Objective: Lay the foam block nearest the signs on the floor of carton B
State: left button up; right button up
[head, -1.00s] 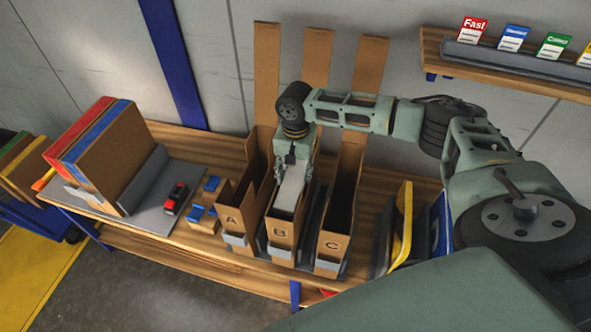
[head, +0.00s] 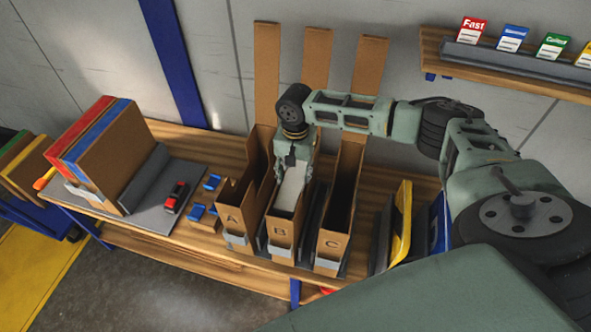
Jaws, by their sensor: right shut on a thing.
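My right gripper (head: 291,165) points down into the open top of carton B (head: 281,235), the middle of three tall brown cartons. It is shut on a pale foam block (head: 290,192), which is inside carton B between its walls. The block's lower end is hidden by the carton's front, so I cannot tell whether it touches the floor. My left gripper is out of view.
Carton A (head: 233,218) stands left of B and carton C (head: 331,243) right of it. A yellow sign (head: 402,225) and a blue sign (head: 440,228) stand at the right. A red stapler-like tool (head: 175,197) lies on a grey mat at left.

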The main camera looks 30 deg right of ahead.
jog(key=shift+f, duration=0.4)
dwell(0.3)
jog(key=o, duration=0.9)
jog(key=shift+c, duration=0.2)
jog(key=shift+r, duration=0.25)
notch_tip(320, 180, up, 12)
jog(key=shift+f, duration=0.25)
